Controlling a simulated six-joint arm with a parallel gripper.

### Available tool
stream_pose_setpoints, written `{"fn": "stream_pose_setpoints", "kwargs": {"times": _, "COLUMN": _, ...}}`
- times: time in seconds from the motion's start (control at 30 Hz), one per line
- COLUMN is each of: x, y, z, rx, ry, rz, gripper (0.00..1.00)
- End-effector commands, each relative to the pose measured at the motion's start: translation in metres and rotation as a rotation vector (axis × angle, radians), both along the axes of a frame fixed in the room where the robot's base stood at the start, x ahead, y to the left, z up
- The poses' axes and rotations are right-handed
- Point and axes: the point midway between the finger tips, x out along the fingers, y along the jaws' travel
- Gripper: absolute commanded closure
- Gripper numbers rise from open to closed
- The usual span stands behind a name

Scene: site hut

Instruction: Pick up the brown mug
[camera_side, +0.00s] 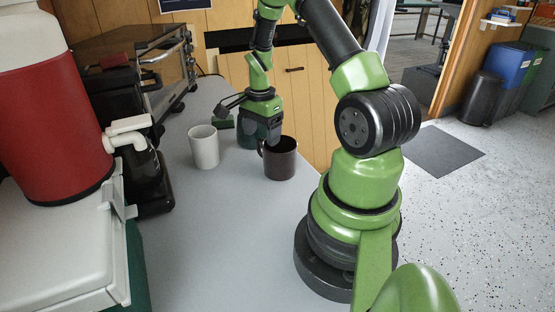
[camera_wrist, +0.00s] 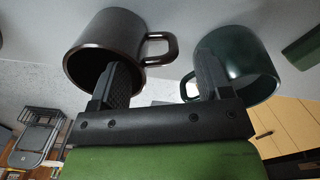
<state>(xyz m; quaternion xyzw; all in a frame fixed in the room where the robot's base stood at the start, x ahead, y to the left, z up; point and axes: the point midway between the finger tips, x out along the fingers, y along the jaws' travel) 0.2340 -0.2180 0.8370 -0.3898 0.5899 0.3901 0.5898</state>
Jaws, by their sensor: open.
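The brown mug (camera_side: 281,160) stands upright on the grey counter in the side view, just in front of my gripper (camera_side: 263,135). In the wrist view the brown mug (camera_wrist: 105,32) is at upper left, its handle pointing right into the gap between my fingers. My gripper (camera_wrist: 163,66) is open and empty. Its left finger overlaps the brown mug's opening, and its right finger overlaps a dark green mug (camera_wrist: 250,55). I cannot tell whether either finger touches a mug. The green mug (camera_side: 243,140) is partly hidden behind my gripper in the side view.
A white mug (camera_side: 204,148) stands left of the brown one. A coffee maker (camera_side: 148,172), a toaster oven (camera_side: 150,65) and a red cooler (camera_side: 60,125) line the left. The front counter (camera_side: 215,240) is clear.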

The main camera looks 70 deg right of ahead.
Motion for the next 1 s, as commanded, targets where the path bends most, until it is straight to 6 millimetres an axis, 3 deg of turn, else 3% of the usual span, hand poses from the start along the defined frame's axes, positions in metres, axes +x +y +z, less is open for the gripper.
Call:
{"fn": "stream_pose_setpoints", "kwargs": {"times": 0.33, "x": 0.0, "y": -0.001, "z": -0.046, "rx": 0.002, "ry": 0.0, "rz": 0.001, "gripper": 0.29}}
{"fn": "stream_pose_setpoints", "kwargs": {"times": 0.63, "x": 0.001, "y": -0.002, "z": -0.051, "rx": -0.001, "ry": -0.003, "rz": 0.002, "gripper": 0.29}}
{"fn": "stream_pose_setpoints", "kwargs": {"times": 0.87, "x": 0.001, "y": -0.002, "z": -0.05, "rx": -0.001, "ry": -0.003, "rz": 0.002, "gripper": 0.81}}
{"fn": "stream_pose_setpoints", "kwargs": {"times": 1.0, "x": 0.001, "y": -0.002, "z": -0.05, "rx": -0.002, "ry": -0.004, "rz": 0.002, "gripper": 0.82}}
